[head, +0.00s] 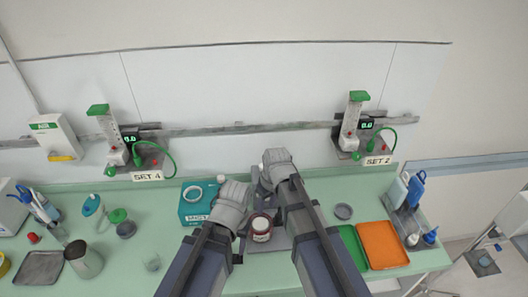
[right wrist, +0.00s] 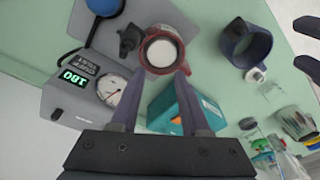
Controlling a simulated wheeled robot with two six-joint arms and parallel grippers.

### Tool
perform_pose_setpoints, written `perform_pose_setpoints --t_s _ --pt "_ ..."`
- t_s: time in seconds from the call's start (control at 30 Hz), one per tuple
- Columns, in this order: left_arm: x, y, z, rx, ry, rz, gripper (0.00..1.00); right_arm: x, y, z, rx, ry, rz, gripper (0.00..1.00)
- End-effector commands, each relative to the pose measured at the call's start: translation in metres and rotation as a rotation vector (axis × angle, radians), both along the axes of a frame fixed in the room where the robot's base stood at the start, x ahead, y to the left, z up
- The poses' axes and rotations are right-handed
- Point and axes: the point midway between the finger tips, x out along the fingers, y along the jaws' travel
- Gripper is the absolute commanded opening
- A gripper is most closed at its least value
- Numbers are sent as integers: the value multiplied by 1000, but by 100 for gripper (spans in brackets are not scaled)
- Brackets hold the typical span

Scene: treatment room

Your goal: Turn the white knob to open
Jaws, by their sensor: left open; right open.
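A round white face in a dark red rim (right wrist: 163,50) shows at the top middle of the right wrist view, with a black fitting on its left. In the head view a red-and-white round thing (head: 261,229) stands between my arms on a grey plate. I cannot tell whether it is the white knob. My right gripper (right wrist: 154,80) is open and empty, its fingers pointing toward the red rim, apart from it as far as I can tell. My left gripper (right wrist: 306,46) is open at the right edge of that view. In the head view my arms hide the fingers.
A grey box with a green display and round gauge (right wrist: 108,90) is left of my right fingers. A teal box (head: 198,205) is close by. A dark blue mug (right wrist: 247,45) is at the right. Green and orange trays (head: 384,245) lie right. Wall flowmeters (head: 353,122) hang behind.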

Motion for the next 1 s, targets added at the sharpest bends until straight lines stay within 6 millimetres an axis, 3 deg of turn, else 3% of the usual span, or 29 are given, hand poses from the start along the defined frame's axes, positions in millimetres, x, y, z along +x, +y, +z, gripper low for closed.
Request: perform_pose_setpoints --t_s 0.03,0.1,0.17,0.3,0.43,0.67,1.0 --pt "0 0 32 0 0 1 50 39 -2 34 32 -32 34 53" --pt "0 0 49 -1 1 2 50 73 -6 53 68 -81 88 61" --pt "0 0 60 -1 1 3 50 97 -11 67 92 -119 129 68" --pt "0 0 77 -1 1 5 50 136 -20 89 125 -189 194 69" --pt "0 0 82 -1 1 5 50 150 -25 96 137 -219 221 69" --pt "0 0 78 -1 1 5 50 151 -25 93 137 -225 226 69" --pt "0 0 51 -2 0 7 50 158 -17 66 138 -224 226 69"
